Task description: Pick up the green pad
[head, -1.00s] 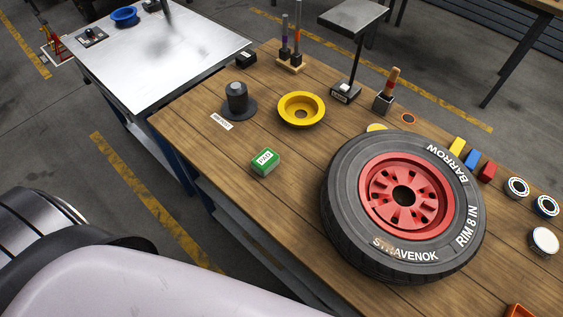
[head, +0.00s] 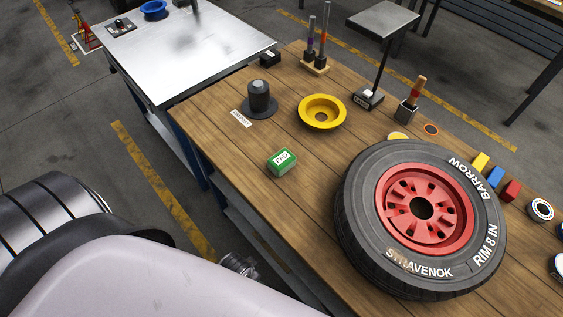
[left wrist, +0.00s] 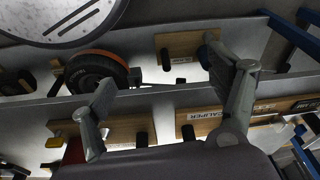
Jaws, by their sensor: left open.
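The green pad (head: 281,162) is a small green block with a white "PAD" label on top. It lies on the wooden workbench (head: 225,140), near its left edge, with bare wood around it. In the head view my left arm fills the lower left, short of the pad, and the fingers cannot be made out there. In the left wrist view my left gripper (left wrist: 160,72) is open, its two fingers wide apart with nothing held. The pad does not show in that view. My right gripper is in neither view.
A large tyre (head: 362,225) with a red rim lies right of the pad. A yellow dish (head: 322,112) and a dark stepped cylinder (head: 259,98) stand behind it. The wrist view shows shelf boards, one labelled "CALIPER" (left wrist: 205,114), and a dark wheel (left wrist: 96,72).

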